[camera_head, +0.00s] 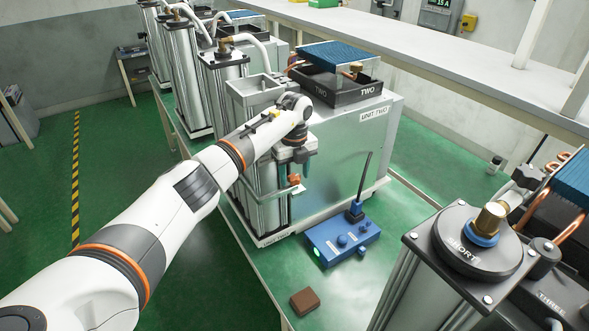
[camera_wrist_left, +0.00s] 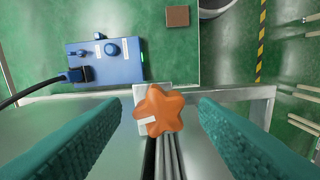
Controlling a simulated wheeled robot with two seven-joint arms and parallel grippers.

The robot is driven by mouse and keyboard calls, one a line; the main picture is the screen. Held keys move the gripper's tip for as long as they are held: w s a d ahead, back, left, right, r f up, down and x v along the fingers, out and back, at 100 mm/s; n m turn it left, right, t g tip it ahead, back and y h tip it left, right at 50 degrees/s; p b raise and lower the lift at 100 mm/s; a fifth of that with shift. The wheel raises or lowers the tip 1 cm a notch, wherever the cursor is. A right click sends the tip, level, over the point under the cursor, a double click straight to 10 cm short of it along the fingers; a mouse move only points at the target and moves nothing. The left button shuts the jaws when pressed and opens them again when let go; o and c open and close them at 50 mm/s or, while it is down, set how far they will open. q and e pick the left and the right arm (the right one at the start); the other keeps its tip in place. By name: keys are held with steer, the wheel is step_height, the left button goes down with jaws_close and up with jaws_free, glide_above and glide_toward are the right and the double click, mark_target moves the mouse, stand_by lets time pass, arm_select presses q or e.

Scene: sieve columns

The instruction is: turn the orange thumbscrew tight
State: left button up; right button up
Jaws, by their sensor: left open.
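The orange thumbscrew (camera_wrist_left: 160,111) is star-shaped, with a pale mark on one lobe. In the left wrist view it sits in the middle, between the two teal fingers of my left gripper (camera_wrist_left: 148,125), with a gap on each side. In the head view the thumbscrew (camera_head: 294,179) shows small at the front of the unit labelled TWO, just below my left gripper (camera_head: 299,168). The gripper is open and points down over it. The screw's shaft is hidden under its head. My right gripper is not in view.
A blue control box (camera_head: 342,241) with knobs and a black cable stands right of the thumbscrew. A brown block (camera_head: 304,301) lies on the green bench top. The silver housing of UNIT TWO (camera_head: 350,150) rises close behind. A column marked SHORT (camera_head: 465,245) stands at the right front.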

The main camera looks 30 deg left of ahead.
arm_select(q)
steer(key=c, duration=1)
steer(key=m+b, duration=0.2)
steer(key=m, duration=0.1)
steer(key=shift+f, duration=0.1)
steer(key=shift+m+b, duration=1.1)
steer(key=shift+m, duration=1.1)
steer(key=o, duration=1)
